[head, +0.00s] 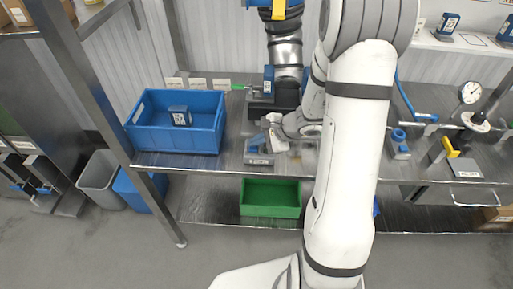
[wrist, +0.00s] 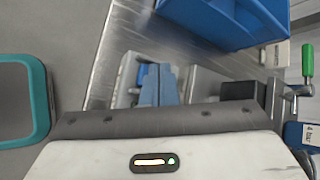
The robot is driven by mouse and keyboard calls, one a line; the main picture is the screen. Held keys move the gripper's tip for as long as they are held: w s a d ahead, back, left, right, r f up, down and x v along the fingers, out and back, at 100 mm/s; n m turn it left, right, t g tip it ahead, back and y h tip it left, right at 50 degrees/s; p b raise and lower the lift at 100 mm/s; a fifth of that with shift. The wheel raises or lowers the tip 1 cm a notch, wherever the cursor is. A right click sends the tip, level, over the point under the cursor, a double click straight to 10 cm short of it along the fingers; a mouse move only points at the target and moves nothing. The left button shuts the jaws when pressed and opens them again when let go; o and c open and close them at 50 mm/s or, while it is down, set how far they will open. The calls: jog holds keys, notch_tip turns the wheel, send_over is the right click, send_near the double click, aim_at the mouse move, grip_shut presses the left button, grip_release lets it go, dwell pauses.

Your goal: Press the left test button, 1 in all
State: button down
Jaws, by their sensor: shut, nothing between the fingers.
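My gripper (head: 273,133) is shut and empty, pointing down over the bench just right of the blue bin. It hangs above or just behind a small blue and grey fixture (head: 258,159) with a dark label on its front. In the wrist view, its two blue fingers (wrist: 160,76) lie side by side over a pale grey fixture behind them. I cannot make out a left test button for certain; the gripper may hide it. Whether the fingertips touch anything cannot be told.
A blue bin (head: 150,137) holding a small labelled block (head: 180,116) stands left of my gripper. A green bin (head: 270,197) is on the lower shelf. A green-handled valve (wrist: 307,66) is at the wrist view's right. A gauge (head: 470,92) and fixtures fill the bench's right side.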

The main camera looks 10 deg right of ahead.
aim_at(256, 148)
jog(key=shift+f+b, duration=0.5)
jog(key=shift+b, duration=0.15)
dwell(0.6)
dwell(0.3)
jog(key=shift+r+p, duration=0.5)
jog(key=shift+r, duration=0.45)
jog(key=shift+r+p, duration=1.65)
jog(key=shift+r, duration=0.9)
jog(key=shift+f, duration=0.1)
jog(key=shift+a, duration=0.1)
